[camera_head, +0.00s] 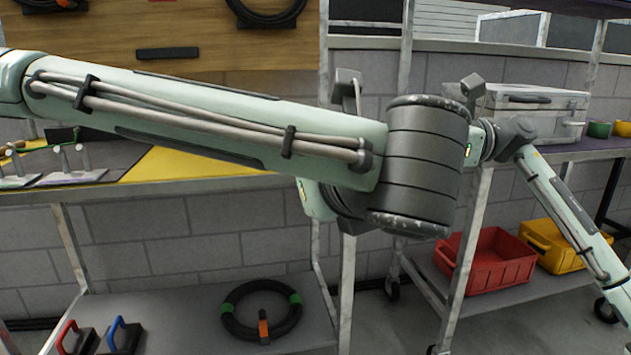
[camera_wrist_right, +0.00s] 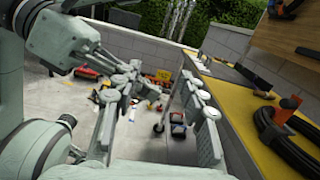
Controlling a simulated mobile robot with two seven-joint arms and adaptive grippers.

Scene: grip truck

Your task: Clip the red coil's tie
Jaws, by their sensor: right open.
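In the right wrist view a black coil (camera_wrist_right: 278,137) with an orange-red tie (camera_wrist_right: 288,104) lies on the yellow bench top at the right edge, partly cut off. I cannot tell whether it is the red coil. My right gripper (camera_wrist_right: 157,125) is open and empty, its two fingers apart over the aisle beside the bench, clear of the coil. In the head view another black coil (camera_head: 229,323) with green bands and an orange tie (camera_head: 263,325) lies on the lower shelf. My left gripper does not show; my arm hides part of the bench.
The yellow bench top (camera_head: 170,166) holds small clamp-like fixtures (camera_head: 67,167) at left. Black coils (camera_head: 265,14) hang on the wooden board above. A red crate (camera_head: 484,262), a yellow crate (camera_head: 552,248) and a grey case (camera_head: 528,103) stand on the rack at right.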

